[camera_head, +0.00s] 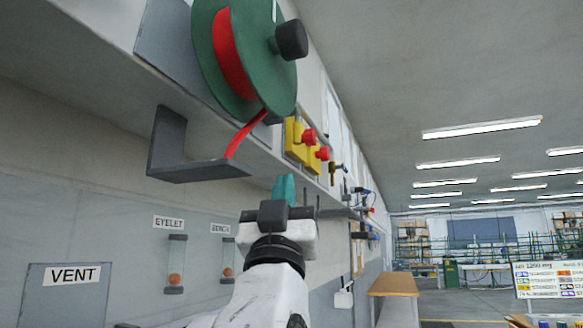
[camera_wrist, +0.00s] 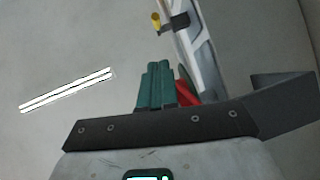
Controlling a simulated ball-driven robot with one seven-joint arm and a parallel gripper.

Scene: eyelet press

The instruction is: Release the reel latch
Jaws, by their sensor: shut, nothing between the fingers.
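A green reel (camera_head: 262,65) with red strip (camera_head: 229,45) wound on it is mounted high on the wall panel. A black knob (camera_head: 291,39) sticks out from its middle. I cannot tell which part is the latch. The strip's free end runs down to a grey bracket (camera_head: 200,172). My gripper (camera_head: 284,188) has teal fingers, shut and empty, pointing up below and right of the reel, apart from it. In the wrist view the shut fingers (camera_wrist: 156,84) stand in front of the red strip (camera_wrist: 188,93), which they partly hide.
Yellow blocks (camera_head: 295,140) with red buttons stick out right of the reel, above my gripper. Two tubes with balls, labelled EYELET (camera_head: 175,265) and BENCH (camera_head: 228,260), hang below left. A VENT panel (camera_head: 68,292) is lower left. Open room lies to the right.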

